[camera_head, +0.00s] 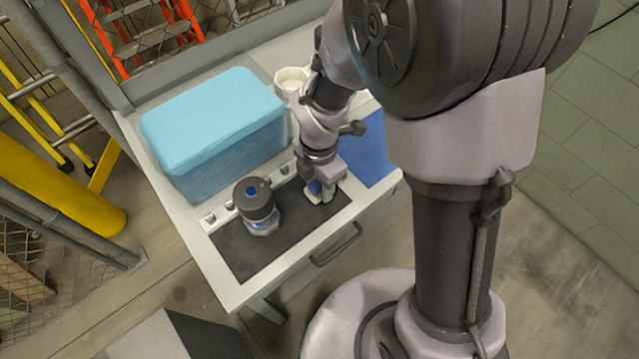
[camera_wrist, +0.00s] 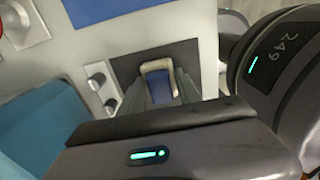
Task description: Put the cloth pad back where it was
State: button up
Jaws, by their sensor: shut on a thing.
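My gripper (camera_head: 322,190) is low over the right part of a dark mat (camera_head: 287,238) on the bench. It is shut on a small blue and beige thing, which I take to be the cloth pad (camera_head: 314,187). In the wrist view the pad (camera_wrist: 159,85) shows between the fingers, blue with a beige edge around it. The dark surface lies just beneath it. I cannot tell whether the pad touches the mat.
A dark cylindrical device (camera_head: 256,200) stands on the mat left of my gripper. A large light-blue box (camera_head: 213,130) stands behind, with a row of small knobs (camera_head: 210,218) before it. A white cup (camera_head: 291,80) and a blue mat (camera_head: 372,152) are farther back and right.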

jog(key=o, duration=1.1)
jog(key=shift+f, duration=0.1)
notch_tip(320, 180, up, 12)
jog(key=p, duration=0.6)
jog(key=shift+s+d+r+m+t+y+b, duration=0.5)
jog(key=shift+s+d+r+m+t, duration=1.1)
jog(key=shift+m, duration=3.25)
jog(key=shift+s+d+r+m+t+y+b, duration=0.15)
jog(key=shift+s+d+r+m+t+b, duration=0.35)
jog(key=shift+s+r+m, duration=3.25)
jog(key=shift+s+d+r+m+t+y+b, duration=0.35)
jog(key=shift+d+r+m+t+b, duration=0.75)
jog(key=shift+m, duration=4.9)
